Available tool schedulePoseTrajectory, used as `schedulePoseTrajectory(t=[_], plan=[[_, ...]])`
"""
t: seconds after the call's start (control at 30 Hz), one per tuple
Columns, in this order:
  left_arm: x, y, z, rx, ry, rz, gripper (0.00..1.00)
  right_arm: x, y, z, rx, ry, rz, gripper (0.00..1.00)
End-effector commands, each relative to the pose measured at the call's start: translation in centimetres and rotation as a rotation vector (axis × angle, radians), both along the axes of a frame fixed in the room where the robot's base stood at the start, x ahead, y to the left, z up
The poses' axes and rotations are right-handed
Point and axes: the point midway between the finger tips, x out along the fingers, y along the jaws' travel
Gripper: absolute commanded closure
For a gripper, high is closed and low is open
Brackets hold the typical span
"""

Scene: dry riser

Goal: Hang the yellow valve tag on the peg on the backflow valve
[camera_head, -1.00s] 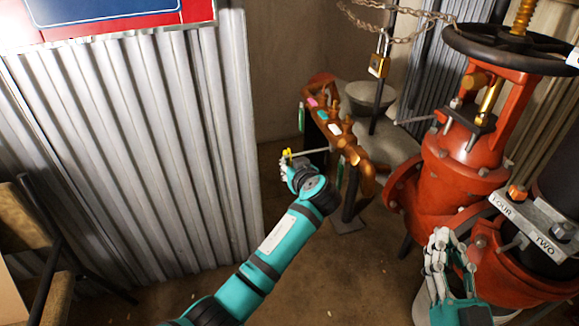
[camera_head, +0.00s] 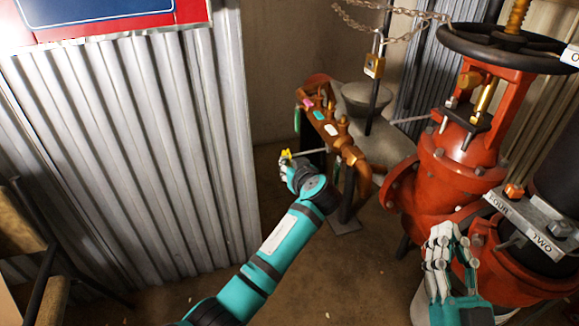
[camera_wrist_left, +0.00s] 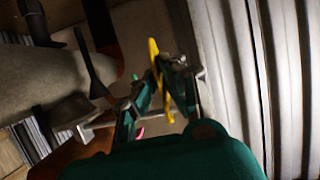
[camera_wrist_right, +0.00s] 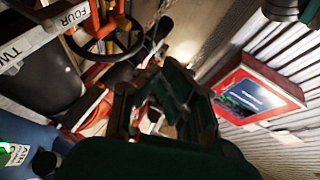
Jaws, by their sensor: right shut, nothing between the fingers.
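The yellow valve tag (camera_head: 286,154) is in my left gripper (camera_head: 284,164), left of the copper backflow valve (camera_head: 352,153). In the left wrist view the tag (camera_wrist_left: 154,52) is thin, nearly edge-on, between the fingers (camera_wrist_left: 163,84). A pale rod (camera_head: 313,151), which looks like the peg, sticks out leftward from the valve toward the tag. The rod also shows in the left wrist view (camera_wrist_left: 97,126). I cannot tell whether tag and rod touch. My right gripper (camera_head: 440,240) is shut and empty in front of the red valve body.
A large red valve (camera_head: 455,165) with a black handwheel (camera_head: 510,48) stands at right. A padlock (camera_head: 374,66) hangs from a chain behind the copper valve. Corrugated metal (camera_head: 130,150) stands at left. Floor (camera_head: 330,275) is clear between the arms.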

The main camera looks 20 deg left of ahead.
Motion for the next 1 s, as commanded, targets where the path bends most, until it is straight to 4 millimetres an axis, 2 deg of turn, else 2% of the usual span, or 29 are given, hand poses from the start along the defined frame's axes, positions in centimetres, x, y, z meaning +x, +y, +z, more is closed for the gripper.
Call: schedulePoseTrajectory(t=[0.27, 1.0], plan=[[0.0, -0.1, 0.0, 0.000, 0.000, 0.000, 1.00, 0.0, 0.0, -0.1, 0.000, 0.001, -0.001, 1.00], [0.4, -0.7, -0.2, -0.002, 0.000, -0.001, 1.00, -1.3, -0.1, 1.8, 0.037, -0.126, 0.005, 1.00]])
